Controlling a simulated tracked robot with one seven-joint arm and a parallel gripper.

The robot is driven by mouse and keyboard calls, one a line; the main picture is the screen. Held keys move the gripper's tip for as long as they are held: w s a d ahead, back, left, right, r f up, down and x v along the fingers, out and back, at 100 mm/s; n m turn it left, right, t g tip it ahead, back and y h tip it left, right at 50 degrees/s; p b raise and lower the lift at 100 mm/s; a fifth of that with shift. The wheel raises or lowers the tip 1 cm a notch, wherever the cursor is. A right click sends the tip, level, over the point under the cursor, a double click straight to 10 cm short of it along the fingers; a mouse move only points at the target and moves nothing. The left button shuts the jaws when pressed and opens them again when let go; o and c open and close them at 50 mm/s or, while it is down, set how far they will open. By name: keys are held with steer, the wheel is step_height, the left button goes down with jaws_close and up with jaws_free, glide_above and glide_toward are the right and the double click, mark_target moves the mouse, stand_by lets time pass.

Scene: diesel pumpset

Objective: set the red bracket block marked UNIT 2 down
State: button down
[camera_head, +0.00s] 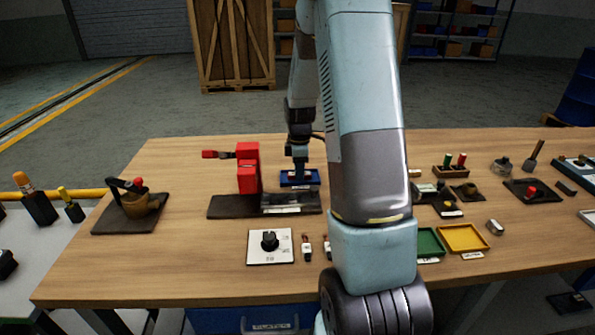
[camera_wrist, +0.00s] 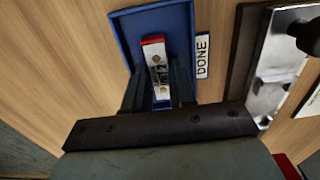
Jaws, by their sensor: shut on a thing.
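The red bracket block marked UNIT 2 (camera_wrist: 157,62) has a white label and a red end in the wrist view. My gripper (camera_wrist: 160,88) is shut on it, with a dark finger on each side. The block is over the blue tray (camera_wrist: 122,38), within its walls; I cannot tell whether it touches the tray floor. A DONE label (camera_wrist: 203,55) lies beside the tray. In the head view my gripper (camera_head: 299,174) points down at the blue tray (camera_head: 313,184), and the block is mostly hidden there.
A tall red fixture (camera_head: 247,168) on a dark base stands left of the tray. A metal plate (camera_wrist: 278,68) is close to the tray. A dial panel (camera_head: 258,258) lies in front. Green (camera_head: 430,246) and yellow (camera_head: 463,238) trays lie to the right.

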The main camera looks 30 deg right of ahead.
steer(key=c, duration=1.2)
jaws_free()
step_height(320, 180, up, 12)
steer(key=s+a+r+m+t, duration=0.3)
steer(key=s+a+r+m, duration=0.4)
steer(key=s+r, duration=0.5)
steer(key=s+a+r+m+t, duration=0.1)
steer(key=s+a+r+m, duration=0.1)
steer(key=s, duration=0.5)
steer(key=s+a+r+m+t, duration=0.1)
steer(key=s+a+m, duration=0.3)
steer(key=s, duration=0.4)
steer(key=shift+s+a+r+t, duration=0.3)
steer(key=shift+a+r, duration=0.15)
steer(key=shift+a, duration=0.15)
